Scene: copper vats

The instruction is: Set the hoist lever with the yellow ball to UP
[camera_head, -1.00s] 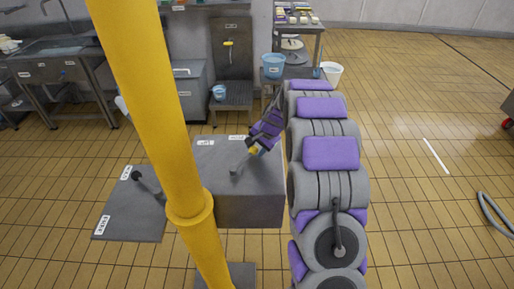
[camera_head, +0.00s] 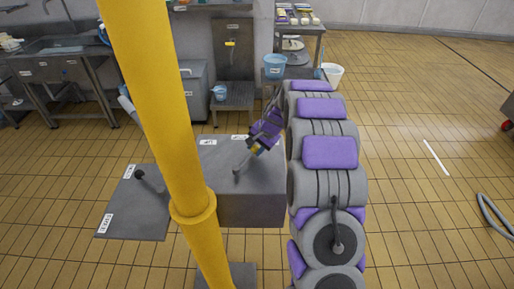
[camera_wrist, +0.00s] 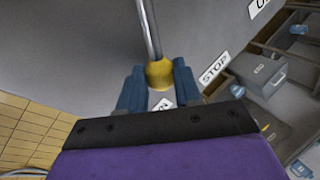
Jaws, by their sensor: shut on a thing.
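The hoist lever (camera_wrist: 149,28) is a grey metal rod with a yellow ball (camera_wrist: 159,74) at its end. My gripper (camera_wrist: 158,88) is shut on the yellow ball, with one blue finger on each side of it. In the head view my gripper (camera_head: 256,147) is over the grey box (camera_head: 250,205), and the lever (camera_head: 243,162) leans up to the right from the box top. A STOP label (camera_wrist: 214,68) lies on the box right of the ball, and a partly cut-off label (camera_wrist: 258,6) lies beyond it.
A yellow post (camera_head: 165,130) stands in front of the box's left side. A grey panel (camera_head: 133,208) with another dark lever (camera_head: 148,181) is at the left. A stepped stand (camera_head: 232,92) with a blue bucket is behind. Tiled floor is open at the right.

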